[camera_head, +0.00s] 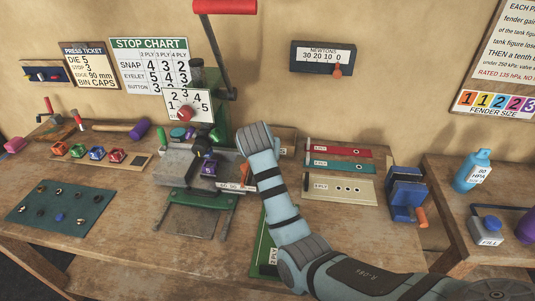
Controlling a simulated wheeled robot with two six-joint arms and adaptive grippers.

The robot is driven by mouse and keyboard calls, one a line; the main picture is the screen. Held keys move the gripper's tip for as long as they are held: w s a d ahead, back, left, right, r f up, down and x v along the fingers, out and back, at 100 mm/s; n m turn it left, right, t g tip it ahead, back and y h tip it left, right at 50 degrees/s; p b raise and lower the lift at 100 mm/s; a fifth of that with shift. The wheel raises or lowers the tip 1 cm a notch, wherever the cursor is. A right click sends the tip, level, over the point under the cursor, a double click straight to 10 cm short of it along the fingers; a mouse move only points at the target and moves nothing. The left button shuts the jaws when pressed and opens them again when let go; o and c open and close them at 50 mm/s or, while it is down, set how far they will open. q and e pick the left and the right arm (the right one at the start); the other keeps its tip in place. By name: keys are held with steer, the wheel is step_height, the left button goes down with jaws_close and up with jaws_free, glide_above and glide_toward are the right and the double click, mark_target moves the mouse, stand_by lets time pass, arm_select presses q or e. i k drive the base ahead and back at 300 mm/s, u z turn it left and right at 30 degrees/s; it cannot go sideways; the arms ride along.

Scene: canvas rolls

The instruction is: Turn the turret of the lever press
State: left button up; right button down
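The lever press (190,180) stands on the bench left of centre, with a green frame and a raised lever (217,45) ending in a red handle (225,6). Its turret area shows a white number plate (176,98) reading 1 to 5, with a red knob (185,113) in front at its lower middle. A small purple block (208,168) sits below it on the press. My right arm comes in from the lower right, and its wrist is just right of the press. My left arm and gripper are not in view.
Several coloured dies (96,153) and a mallet (120,128) lie left of the press, above a dark mat (62,205) with small parts. Ply strips (340,187) and a blue clamp (407,193) are to the right. A stop chart (152,65) hangs behind.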

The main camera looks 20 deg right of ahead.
mark_target(204, 139)
steer(key=k, duration=1)
